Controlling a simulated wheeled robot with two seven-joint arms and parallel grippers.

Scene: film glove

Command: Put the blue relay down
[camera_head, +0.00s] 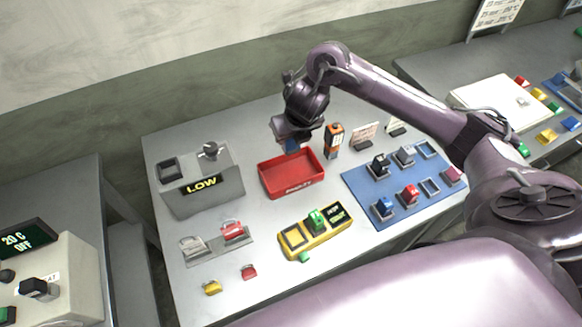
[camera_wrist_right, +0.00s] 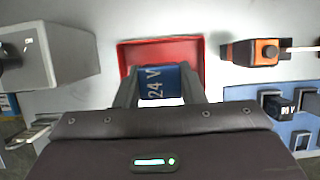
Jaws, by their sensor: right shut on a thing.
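The blue relay (camera_wrist_right: 158,84), marked "24 V", is between the two fingers of my right gripper (camera_wrist_right: 158,92) in the right wrist view. The gripper is shut on it. In the head view my right gripper (camera_head: 292,146) hangs over the back part of the red tray (camera_head: 290,191), and only a little of the relay's blue shows below it. The red tray (camera_wrist_right: 195,48) is behind the relay in the wrist view. I cannot tell exactly how high the relay is above it. My left gripper is not in view.
A grey box marked "LOW" (camera_head: 201,186) stands left of the tray, an orange and black device (camera_head: 333,140) right of it. A blue mat (camera_head: 362,181) with several relays lies further right. A yellow tester (camera_head: 330,236) with a green block is in front.

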